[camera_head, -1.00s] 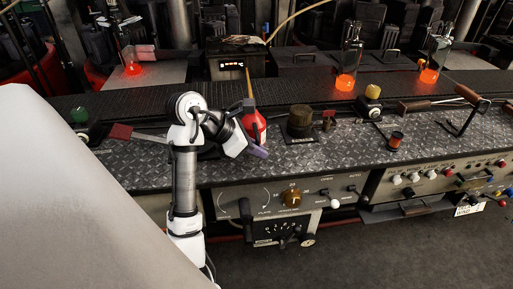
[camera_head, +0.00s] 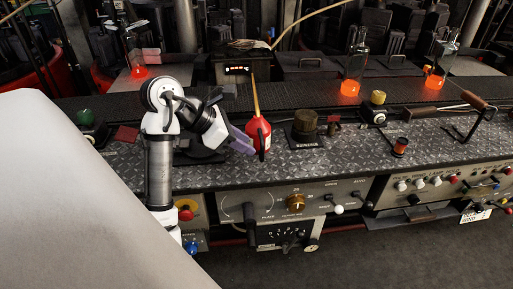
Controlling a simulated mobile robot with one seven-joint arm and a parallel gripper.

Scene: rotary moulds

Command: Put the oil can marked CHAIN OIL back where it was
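A red oil can (camera_head: 259,131) with a long yellow spout appears to stand upright on the diamond-plate bench top, left of a dark round knob. A dark handle shows on its near side. Any lettering on it is too small to read, so I cannot tell if it says CHAIN OIL. No other oil can is clear in view. My gripper (camera_head: 246,147), with purple-grey fingers, is just left of the can, low beside its body. I cannot tell whether the fingers touch the can or how far they are apart.
The diamond-plate bench (camera_head: 335,160) has bare room in front of the dark knob (camera_head: 304,123). A copper-coloured spool (camera_head: 400,146) and a wood-handled tool (camera_head: 473,100) are to the right. A control panel (camera_head: 270,205) runs below the bench edge.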

